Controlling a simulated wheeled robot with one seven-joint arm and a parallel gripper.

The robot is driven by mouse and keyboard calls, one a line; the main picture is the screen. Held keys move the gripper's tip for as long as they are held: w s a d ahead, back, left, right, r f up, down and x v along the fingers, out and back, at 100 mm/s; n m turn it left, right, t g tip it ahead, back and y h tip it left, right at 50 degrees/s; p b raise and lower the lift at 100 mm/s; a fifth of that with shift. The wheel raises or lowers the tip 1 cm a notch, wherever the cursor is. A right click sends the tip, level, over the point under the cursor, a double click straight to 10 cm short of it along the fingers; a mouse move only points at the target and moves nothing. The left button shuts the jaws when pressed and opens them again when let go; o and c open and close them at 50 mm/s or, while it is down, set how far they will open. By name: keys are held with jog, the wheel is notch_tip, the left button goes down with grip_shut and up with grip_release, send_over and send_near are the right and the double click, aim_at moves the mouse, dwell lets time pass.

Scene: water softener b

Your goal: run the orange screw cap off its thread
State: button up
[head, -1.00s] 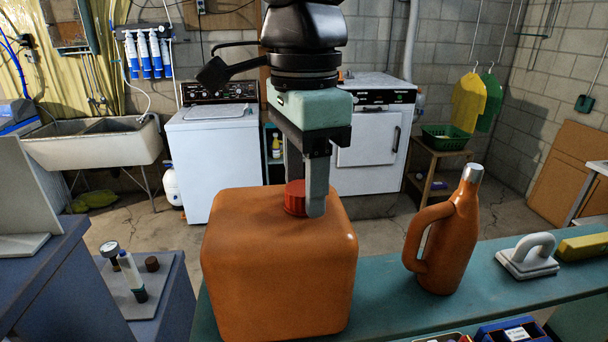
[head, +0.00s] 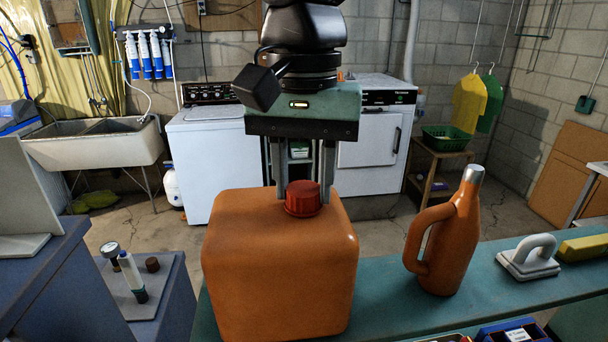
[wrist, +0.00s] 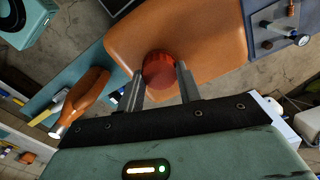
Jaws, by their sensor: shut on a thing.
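The orange-red screw cap (head: 303,198) sits on top of the large orange container (head: 280,270), which stands on the teal bench. My gripper (head: 303,192) points straight down over the container, with one finger on each side of the cap. The wrist view also shows the cap (wrist: 159,70) between the two fingertips of my gripper (wrist: 159,78), shut on it. The cap looks upright and seated on the container top. The thread under it is hidden.
An orange jug with a handle (head: 446,236) stands on the teal bench (head: 390,292) to the right. A white handled block (head: 528,256) and a yellow item (head: 584,247) lie farther right. A grey plate with small parts (head: 142,290) is at the left.

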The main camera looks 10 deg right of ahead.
jog(key=shift+r+p, duration=2.3)
jog(key=shift+r, duration=0.4)
notch_tip(320, 180, up, 5)
jog(key=p, duration=0.4)
